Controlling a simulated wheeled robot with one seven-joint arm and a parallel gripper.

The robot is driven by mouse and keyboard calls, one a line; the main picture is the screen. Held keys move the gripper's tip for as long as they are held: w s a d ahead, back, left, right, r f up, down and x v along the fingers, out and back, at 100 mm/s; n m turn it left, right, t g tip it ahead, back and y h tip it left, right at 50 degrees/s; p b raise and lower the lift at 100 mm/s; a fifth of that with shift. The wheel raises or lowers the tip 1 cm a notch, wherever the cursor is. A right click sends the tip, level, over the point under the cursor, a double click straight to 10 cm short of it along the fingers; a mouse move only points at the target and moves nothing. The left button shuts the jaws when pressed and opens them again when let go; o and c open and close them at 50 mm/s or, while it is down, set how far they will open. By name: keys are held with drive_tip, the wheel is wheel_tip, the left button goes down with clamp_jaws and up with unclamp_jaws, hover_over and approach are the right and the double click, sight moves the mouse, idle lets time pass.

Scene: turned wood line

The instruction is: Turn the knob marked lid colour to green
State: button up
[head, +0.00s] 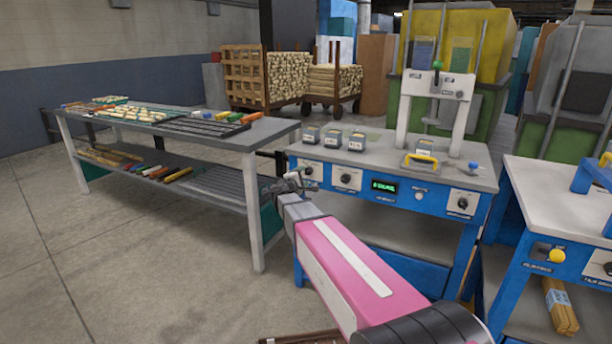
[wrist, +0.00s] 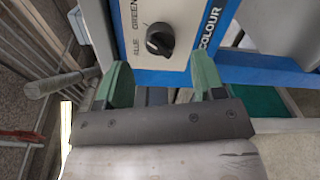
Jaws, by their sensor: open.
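The lid colour knob (wrist: 160,39) is black and round, on a pale plate in the wrist view. The words GREEN and BLUE stand beside it, and COLOUR is on the blue panel (wrist: 215,38). I cannot tell surely which word the knob points to. My gripper (wrist: 162,80) is open and empty, its two green fingers apart, with the knob beyond the gap between them, not touched. In the head view my gripper (head: 290,186) is at the left end of the blue bench front, near the leftmost knob (head: 308,171).
The blue bench (head: 400,237) also carries a second knob (head: 346,178), a green display (head: 384,187) and a right-hand knob (head: 462,203). Several small boxes and a press frame (head: 402,118) stand on top. A grey table (head: 262,135) is close on the left; floor shows before it.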

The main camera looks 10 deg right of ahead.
drive_tip(key=v, duration=0.6)
drive_tip(key=shift+s, duration=0.15)
drive_tip(key=s+d+f+m+g+y, duration=0.3)
drive_tip(key=s+d+f+m+g, duration=0.65)
drive_tip(key=s+f, duration=0.5)
drive_tip(key=s+a+f+m+g+y, duration=0.1)
drive_tip(key=s+f+m+g+y, duration=0.1)
drive_tip(key=s, duration=0.5)
drive_tip(key=s+a+f+m+g+y, duration=0.2)
drive_tip(key=s+f+g+y, duration=0.1)
drive_tip(key=s+y, duration=0.2)
drive_tip(key=shift+s+a+f+y, duration=0.2)
drive_tip(key=shift+s+f+y, duration=0.15)
drive_tip(key=shift+s, duration=0.55)
